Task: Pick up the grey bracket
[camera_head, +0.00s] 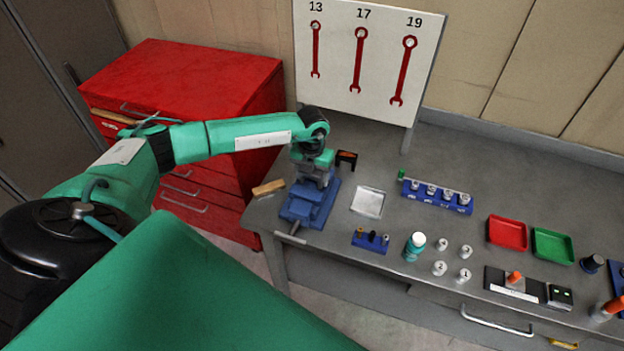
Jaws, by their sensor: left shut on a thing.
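My left gripper (314,170) points down over the blue vise (309,207) at the table's left end. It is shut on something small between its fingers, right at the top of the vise. I take this to be the grey bracket, but the fingers and wrist hide most of it. I cannot tell whether it still touches the vise jaws. My right gripper is not in view.
A blue socket rack (436,197), red tray (507,233) and green tray (552,246) stand farther right.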

